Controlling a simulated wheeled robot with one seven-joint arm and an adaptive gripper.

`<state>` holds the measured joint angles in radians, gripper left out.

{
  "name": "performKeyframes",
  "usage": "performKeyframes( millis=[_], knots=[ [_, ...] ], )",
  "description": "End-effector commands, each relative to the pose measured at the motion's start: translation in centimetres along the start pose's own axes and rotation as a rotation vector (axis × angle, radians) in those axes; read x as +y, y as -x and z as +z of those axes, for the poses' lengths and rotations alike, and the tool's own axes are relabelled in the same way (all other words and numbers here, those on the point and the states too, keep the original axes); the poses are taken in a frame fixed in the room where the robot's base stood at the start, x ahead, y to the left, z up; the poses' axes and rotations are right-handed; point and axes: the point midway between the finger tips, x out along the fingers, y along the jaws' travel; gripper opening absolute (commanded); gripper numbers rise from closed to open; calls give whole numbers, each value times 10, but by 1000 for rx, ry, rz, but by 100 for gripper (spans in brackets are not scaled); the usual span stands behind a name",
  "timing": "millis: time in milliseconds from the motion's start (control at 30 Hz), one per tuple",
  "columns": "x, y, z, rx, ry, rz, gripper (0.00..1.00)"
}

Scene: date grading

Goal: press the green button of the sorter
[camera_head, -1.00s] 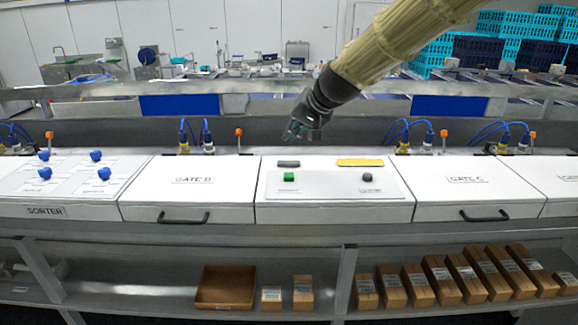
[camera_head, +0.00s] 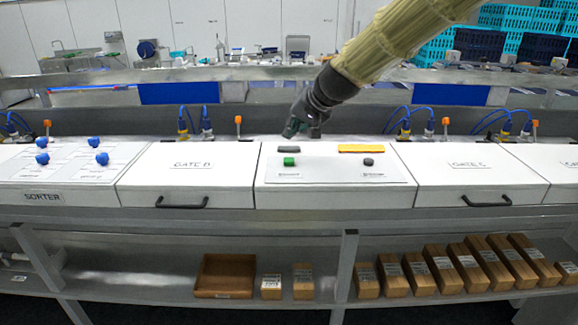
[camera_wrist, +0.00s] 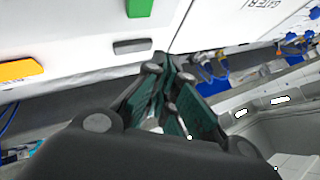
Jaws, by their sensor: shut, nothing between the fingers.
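The green button (camera_head: 289,161) is a small block on the white control panel of the sorter (camera_head: 325,177), left of a dark grey button (camera_head: 367,161). My gripper (camera_head: 301,131) is shut and empty, above and behind the panel, just beyond the green button in the head view. In the wrist view the green button (camera_wrist: 139,8) is at the top edge, partly cut off. My gripper's fingers (camera_wrist: 163,75) point up towards a grey bar (camera_wrist: 131,46) that lies between them and the button. I see no contact with the button.
A yellow bar (camera_head: 361,149) lies at the panel's back right. The GATE D lid (camera_head: 190,167) and GATE C lid (camera_head: 470,166) flank the panel. Several blue knobs (camera_head: 97,142) stand at the left. Cartons (camera_head: 440,268) and a brown tray (camera_head: 224,276) sit on the shelf below.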

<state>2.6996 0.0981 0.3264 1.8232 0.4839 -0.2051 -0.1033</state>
Motion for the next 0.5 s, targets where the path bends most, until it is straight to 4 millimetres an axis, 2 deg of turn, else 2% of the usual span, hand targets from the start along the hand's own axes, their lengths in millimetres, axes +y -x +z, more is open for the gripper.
performKeyframes(
  millis=[33,200,500],
  knots=[
    [6,-8,6,-1,-1,0,0],
    [15,-20,15,-2,-1,0,0],
    [23,-32,23,0,1,0,0]
  ],
)
